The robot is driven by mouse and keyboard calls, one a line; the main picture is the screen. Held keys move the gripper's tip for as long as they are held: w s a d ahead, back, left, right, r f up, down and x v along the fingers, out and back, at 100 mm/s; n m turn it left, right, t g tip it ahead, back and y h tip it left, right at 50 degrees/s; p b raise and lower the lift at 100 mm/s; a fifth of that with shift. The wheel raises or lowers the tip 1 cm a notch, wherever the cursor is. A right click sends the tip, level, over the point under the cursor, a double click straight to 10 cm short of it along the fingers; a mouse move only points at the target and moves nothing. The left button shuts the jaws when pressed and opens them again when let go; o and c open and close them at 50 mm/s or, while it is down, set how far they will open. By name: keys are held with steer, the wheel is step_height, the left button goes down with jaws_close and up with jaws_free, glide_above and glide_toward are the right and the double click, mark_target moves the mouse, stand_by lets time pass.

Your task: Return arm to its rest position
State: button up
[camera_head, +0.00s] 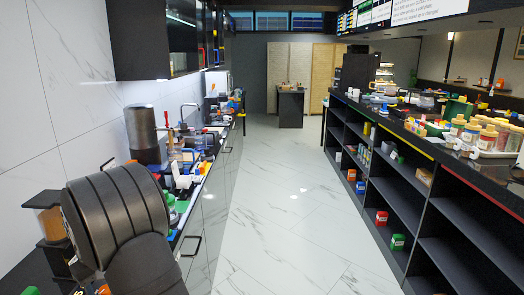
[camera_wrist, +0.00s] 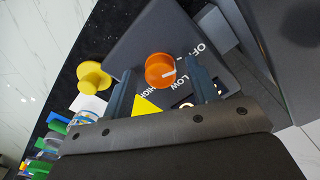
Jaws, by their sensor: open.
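My gripper (camera_wrist: 161,68) shows in the wrist view with its two fingers spread wide. An orange knob (camera_wrist: 160,70) with a pale pointer mark appears between the fingers, clear of both. I cannot tell how far beyond the fingertips it lies. The knob sits on a dark grey panel (camera_wrist: 140,40) lettered OFF, LOW and HIGH. In the head view my arm fills the lower left over the left counter, and my gripper is not visible there.
A yellow knob-like piece (camera_wrist: 93,76) and several coloured items lie left of the panel. In the head view the left counter is crowded near a dark cylinder (camera_head: 142,128). Black shelves (camera_head: 440,205) stand right. The marble floor (camera_head: 280,200) between is clear.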

steer(key=shift+r, duration=0.1)
step_height(320, 180, up, 17)
step_height(320, 180, down, 17)
steer(key=shift+f, duration=0.15)
steer(key=m, duration=1.4)
steer(key=shift+a, duration=0.1)
stand_by(0.4)
steer(key=shift+o, duration=0.3)
